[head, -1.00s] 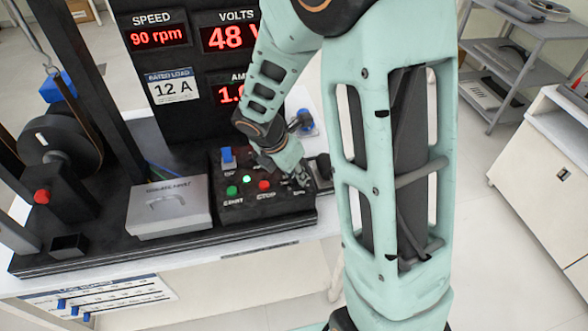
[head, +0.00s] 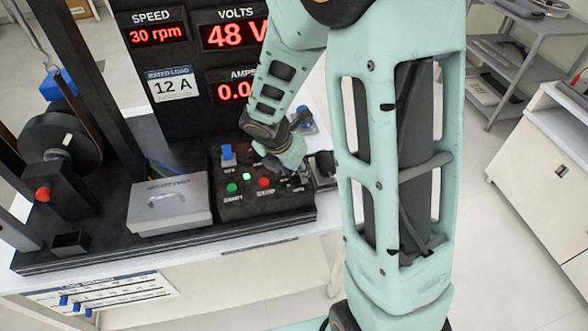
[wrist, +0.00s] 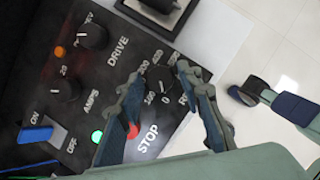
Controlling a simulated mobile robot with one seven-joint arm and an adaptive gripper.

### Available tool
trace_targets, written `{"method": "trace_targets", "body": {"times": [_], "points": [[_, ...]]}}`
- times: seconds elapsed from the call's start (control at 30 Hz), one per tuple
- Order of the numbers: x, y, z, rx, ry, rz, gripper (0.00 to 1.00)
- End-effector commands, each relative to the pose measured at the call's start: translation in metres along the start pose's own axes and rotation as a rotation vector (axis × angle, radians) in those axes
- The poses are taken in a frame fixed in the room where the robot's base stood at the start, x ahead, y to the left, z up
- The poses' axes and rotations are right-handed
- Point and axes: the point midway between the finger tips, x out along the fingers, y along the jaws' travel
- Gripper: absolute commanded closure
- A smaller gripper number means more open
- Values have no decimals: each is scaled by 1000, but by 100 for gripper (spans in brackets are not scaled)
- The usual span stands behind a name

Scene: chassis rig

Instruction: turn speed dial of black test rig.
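The black test rig (head: 112,262) stands on a table at the left. Its SPEED display (head: 155,35) reads 30 rpm. The black dial (wrist: 159,80), ringed by numbers from 0 up into the hundreds, sits on the rig's control panel near STOP. I take it as the speed dial; its lettering is partly covered. My gripper (wrist: 162,74) has its two fingers apart, one on each side of this dial. A narrow gap seems to show beside the dial, but contact cannot be judged. In the head view my gripper (head: 294,176) is over the panel's right end and hides the dial.
A grey box (head: 170,203) lies left of the panel.

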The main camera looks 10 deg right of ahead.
Motion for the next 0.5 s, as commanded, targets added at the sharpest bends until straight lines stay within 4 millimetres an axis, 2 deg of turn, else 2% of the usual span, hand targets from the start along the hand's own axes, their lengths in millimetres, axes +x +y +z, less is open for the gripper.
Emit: {"method": "trace_targets", "body": {"times": [0.33,0.5], "points": [[-1,0,0,2,0,0,59],[-15,1,1,3,-2,2,59]]}}
